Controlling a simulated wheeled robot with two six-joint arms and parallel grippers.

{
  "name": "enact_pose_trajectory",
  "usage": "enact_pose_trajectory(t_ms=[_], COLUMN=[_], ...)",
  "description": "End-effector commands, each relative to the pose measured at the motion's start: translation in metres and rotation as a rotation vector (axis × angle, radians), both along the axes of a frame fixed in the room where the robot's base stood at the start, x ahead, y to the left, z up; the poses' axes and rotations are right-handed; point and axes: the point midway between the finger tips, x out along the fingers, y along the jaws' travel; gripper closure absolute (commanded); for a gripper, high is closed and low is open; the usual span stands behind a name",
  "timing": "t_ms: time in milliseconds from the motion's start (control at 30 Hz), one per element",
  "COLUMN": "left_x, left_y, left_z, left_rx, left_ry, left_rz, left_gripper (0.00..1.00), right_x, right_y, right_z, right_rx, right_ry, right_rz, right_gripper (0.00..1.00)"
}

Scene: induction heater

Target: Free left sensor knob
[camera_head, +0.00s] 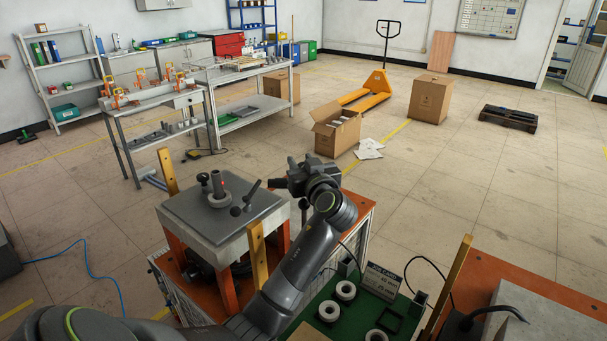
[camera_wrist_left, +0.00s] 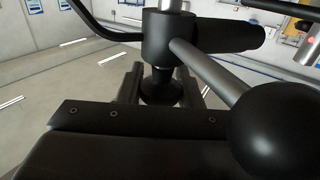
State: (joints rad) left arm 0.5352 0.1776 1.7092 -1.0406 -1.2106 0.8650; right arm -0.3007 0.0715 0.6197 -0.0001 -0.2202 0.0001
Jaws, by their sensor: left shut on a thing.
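My left gripper (camera_head: 281,184) reaches over the right side of the heater, its fingers pointing left. In the left wrist view its two fingers (camera_wrist_left: 160,84) stand on either side of a dark round knob (camera_wrist_left: 160,92), and the gripper is shut on it. The knob sits below a black hub (camera_wrist_left: 168,36). A grey rod runs from the hub to a large black ball (camera_wrist_left: 278,128) close to the camera. The heater's grey top plate (camera_head: 190,212) carries an upright post (camera_head: 218,184) and a black ball-ended lever (camera_head: 247,199). My right gripper is out of view.
The heater stands on an orange-topped cabinet, with yellow uprights (camera_head: 259,255) beside the plate. A green mat (camera_head: 318,300) with several pale rings lies at the lower right.

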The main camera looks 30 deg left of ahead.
Motion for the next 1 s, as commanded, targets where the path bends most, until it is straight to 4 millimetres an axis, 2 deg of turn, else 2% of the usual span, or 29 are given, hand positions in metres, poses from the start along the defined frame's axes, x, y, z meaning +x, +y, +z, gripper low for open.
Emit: enact_pose_trajectory(t_ms=[33, 500, 733, 1000], left_x=[0.001, -0.007, -0.011, -0.015], left_y=[0.0, 0.004, 0.004, 0.004], left_z=[-0.008, -0.007, -0.006, -0.004], left_rx=[0.001, 0.003, 0.002, 0.002], left_ry=[-0.005, -0.005, -0.002, 0.0], left_rz=[0.041, 0.49, 0.695, 0.866], left_gripper=[0.91, 0.91, 0.91, 0.91], right_x=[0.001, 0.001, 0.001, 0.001], right_y=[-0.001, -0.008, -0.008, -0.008], right_z=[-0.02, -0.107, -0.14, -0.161], right_rx=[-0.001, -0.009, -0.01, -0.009], right_ry=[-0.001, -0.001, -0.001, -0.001], right_rz=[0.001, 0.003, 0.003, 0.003], right_gripper=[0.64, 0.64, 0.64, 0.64])
